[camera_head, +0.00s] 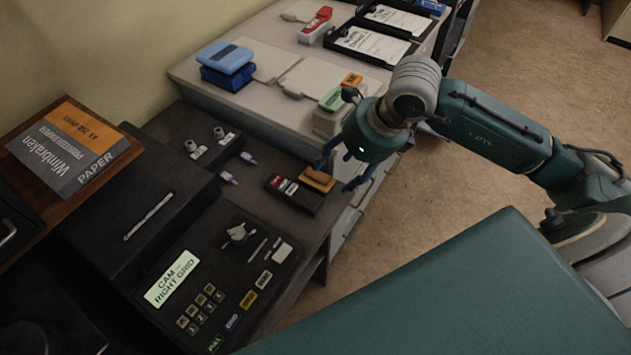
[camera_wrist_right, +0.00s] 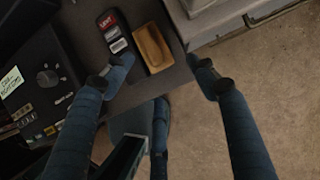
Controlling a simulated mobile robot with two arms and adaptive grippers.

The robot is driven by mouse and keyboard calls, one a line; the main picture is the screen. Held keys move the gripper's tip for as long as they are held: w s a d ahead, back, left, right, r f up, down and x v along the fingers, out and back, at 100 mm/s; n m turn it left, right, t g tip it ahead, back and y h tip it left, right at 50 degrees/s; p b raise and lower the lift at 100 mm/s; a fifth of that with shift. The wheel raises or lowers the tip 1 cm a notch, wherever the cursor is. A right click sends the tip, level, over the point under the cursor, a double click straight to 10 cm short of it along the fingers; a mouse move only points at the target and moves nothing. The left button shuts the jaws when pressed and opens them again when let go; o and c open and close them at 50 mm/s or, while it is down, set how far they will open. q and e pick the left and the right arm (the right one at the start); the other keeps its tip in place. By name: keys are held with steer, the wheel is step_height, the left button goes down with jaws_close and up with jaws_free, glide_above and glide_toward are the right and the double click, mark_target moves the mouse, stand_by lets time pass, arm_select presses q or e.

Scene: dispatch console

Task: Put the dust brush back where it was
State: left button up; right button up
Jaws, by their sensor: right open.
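A tan, oblong, wooden-looking piece (camera_head: 317,180), which may be the dust brush, lies at the right edge of the dark console desk. It also shows in the right wrist view (camera_wrist_right: 152,47), with a paler rim round a darker middle; I see no bristles. My right gripper (camera_head: 338,176) is open and empty at this piece. In the right wrist view its fingertips (camera_wrist_right: 163,73) are spread wide, with the tan piece ahead of the gap between them. I cannot tell whether they touch it. My left gripper is not in view.
A black box with red and grey labels (camera_head: 295,194) lies close beside the tan piece. Open floor lies right.

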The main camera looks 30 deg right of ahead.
mark_target(328, 179)
steer(key=b+x, duration=0.1)
steer(key=x, duration=0.5)
steer(key=shift+w+a+b, duration=0.2)
steer(key=shift+a+b, duration=0.05)
steer(key=shift+b, duration=0.15)
steer(key=shift+w+f, duration=0.15)
steer(key=shift+f, duration=0.05)
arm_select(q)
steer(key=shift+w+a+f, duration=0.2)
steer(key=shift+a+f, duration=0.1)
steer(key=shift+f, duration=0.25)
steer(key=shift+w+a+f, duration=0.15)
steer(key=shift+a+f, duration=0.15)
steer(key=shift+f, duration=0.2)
arm_select(e)
steer(key=shift+r, duration=0.1)
steer(key=shift+c, duration=0.2)
steer(key=c, duration=1.2)
steer(key=shift+s, duration=0.2)
